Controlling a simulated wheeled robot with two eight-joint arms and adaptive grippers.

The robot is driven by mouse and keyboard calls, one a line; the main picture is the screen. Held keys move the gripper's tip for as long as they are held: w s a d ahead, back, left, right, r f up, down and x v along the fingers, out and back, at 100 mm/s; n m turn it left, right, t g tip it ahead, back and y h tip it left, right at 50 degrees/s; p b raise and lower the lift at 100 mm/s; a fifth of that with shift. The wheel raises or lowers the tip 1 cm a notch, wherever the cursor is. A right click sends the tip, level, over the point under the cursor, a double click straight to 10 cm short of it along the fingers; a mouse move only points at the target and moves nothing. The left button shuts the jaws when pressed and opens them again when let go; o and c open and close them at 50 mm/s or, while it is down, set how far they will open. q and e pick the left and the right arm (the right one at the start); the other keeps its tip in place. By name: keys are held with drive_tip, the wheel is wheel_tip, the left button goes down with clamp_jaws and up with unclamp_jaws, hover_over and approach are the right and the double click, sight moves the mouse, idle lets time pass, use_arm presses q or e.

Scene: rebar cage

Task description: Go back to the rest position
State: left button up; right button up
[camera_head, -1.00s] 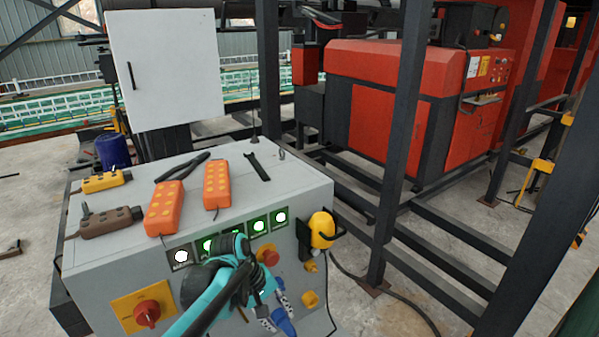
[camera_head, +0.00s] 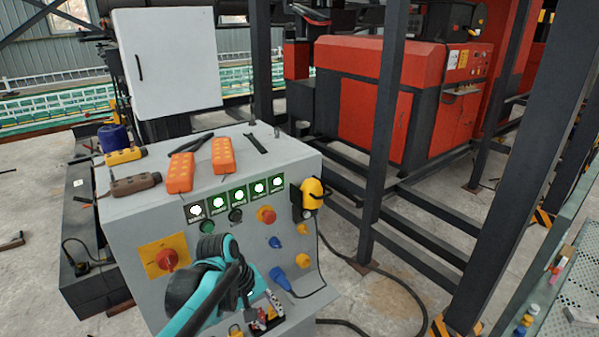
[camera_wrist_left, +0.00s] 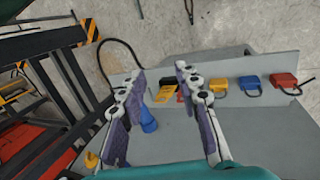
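My left gripper (camera_head: 267,314) is in front of the grey control box (camera_head: 130,222), low on its front side, with my teal arm reaching in from the bottom. A blue plug (camera_wrist_left: 148,120) shows near the left finger there, and padlocks lie beyond the fingertips. My right gripper is in neither current view.
The box front carries lit green buttons (camera_head: 237,194), a red knob (camera_head: 167,259) and a yellow lamp (camera_head: 312,193). Orange pendants (camera_head: 223,155) lie on top. Dark steel posts (camera_head: 384,130) and a red machine (camera_head: 362,110) stand to the right. Concrete floor is left.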

use_arm(q)
drive_tip(key=s+a+m+t+y, duration=0.3)
drive_tip(key=s+a+m+t, duration=0.2)
drive_tip(key=s+a, duration=0.5)
drive_tip(key=s+m, duration=0.1)
drive_tip(key=s, duration=0.2)
drive_tip(key=shift+r+m+t+y, duration=0.3)
drive_tip(key=shift+r+t+y, duration=0.05)
drive_tip(key=shift+t+y, duration=0.05)
